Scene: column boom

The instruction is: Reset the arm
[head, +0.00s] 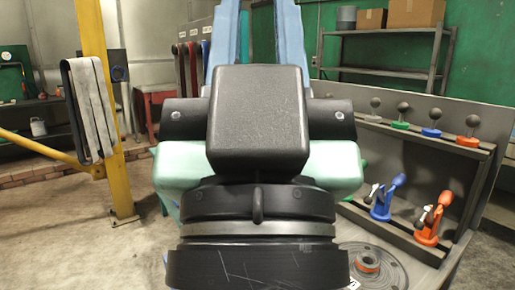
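My own arm fills the middle of the head view, with black housings, pale green parts and light blue links rising to the top edge. It is seen close up, and its upper end runs out of the picture. I cannot make out my gripper or its fingertips in this view. The arm hides the middle of the room behind it.
On the right, a grey rack (400,117) bears several knobs on coloured bases, with a blue clamp (385,197) and an orange clamp (433,219) below. A round grey plate (388,275) lies nearby. A yellow post (117,190) stands left, with open floor (60,230) around it.

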